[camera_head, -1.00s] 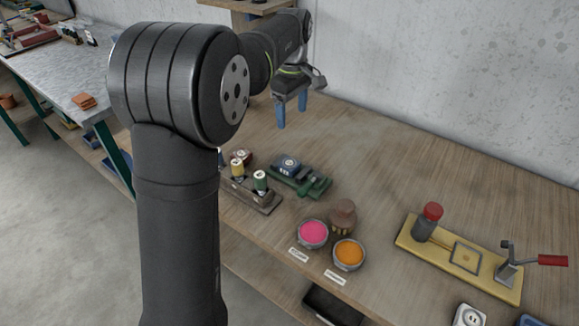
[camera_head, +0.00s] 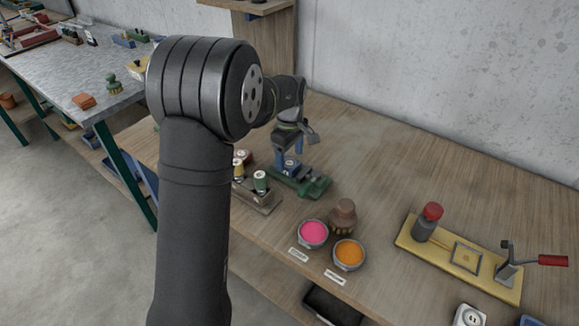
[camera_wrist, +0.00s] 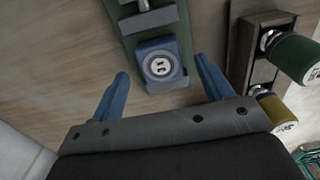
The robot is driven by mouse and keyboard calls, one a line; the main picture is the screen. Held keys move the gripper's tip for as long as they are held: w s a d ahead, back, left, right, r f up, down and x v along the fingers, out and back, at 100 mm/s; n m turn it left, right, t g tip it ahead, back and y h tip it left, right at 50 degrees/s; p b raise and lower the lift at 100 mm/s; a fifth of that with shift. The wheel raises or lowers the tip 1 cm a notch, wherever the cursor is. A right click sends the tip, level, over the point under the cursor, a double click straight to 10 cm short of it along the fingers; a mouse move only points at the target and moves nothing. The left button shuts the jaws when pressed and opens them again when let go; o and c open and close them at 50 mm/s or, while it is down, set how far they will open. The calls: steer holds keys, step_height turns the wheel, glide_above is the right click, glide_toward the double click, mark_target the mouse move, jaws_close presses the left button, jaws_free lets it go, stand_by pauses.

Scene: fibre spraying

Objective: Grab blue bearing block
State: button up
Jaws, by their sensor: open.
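The blue bearing block (camera_wrist: 161,64) has a pale round face on top and sits on a green fixture (camera_wrist: 130,22). In the wrist view my gripper (camera_wrist: 163,86) is open, and its two blue fingers stand on either side of the block, with a gap visible on each side. In the head view my gripper (camera_head: 287,160) is right over the block (camera_head: 291,166), which is partly hidden behind the fingers. The green fixture (camera_head: 314,188) reaches out to the right of it.
A wooden rack (camera_head: 262,202) with green and yellow spools stands close in front of the fixture. Bowls of pink (camera_head: 313,232) and orange (camera_head: 348,253) material sit nearer the front edge. A yellow press board (camera_head: 460,258) is at the right. The rear wooden tabletop is clear.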

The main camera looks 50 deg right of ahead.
steer(key=shift+f, duration=1.3)
steer(key=c, duration=1.2)
steer(key=shift+r, duration=0.15)
steer(key=shift+c, duration=0.2)
